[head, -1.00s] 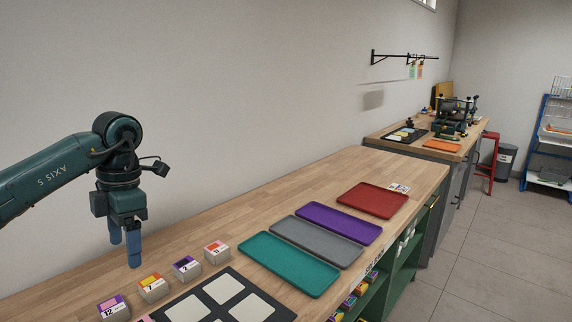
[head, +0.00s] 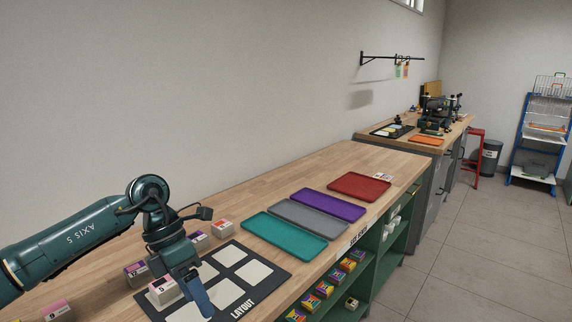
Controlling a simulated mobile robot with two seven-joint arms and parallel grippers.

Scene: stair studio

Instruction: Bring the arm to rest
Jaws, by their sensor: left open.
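My left arm comes in from the left in the head view. Its gripper (head: 198,295) points down, with blue fingers, over the near-left part of the black layout board (head: 275,277). The gripper is open. A numbered block (head: 164,292) stands on the board just left of the fingers; I cannot tell whether they touch it. The arm partly hides the board and the blocks behind it. My right gripper is not in view.
Teal (head: 284,240), grey (head: 310,218), purple (head: 328,204) and red (head: 359,186) trays lie farther along the bench. Open floor (head: 450,240) is at right.

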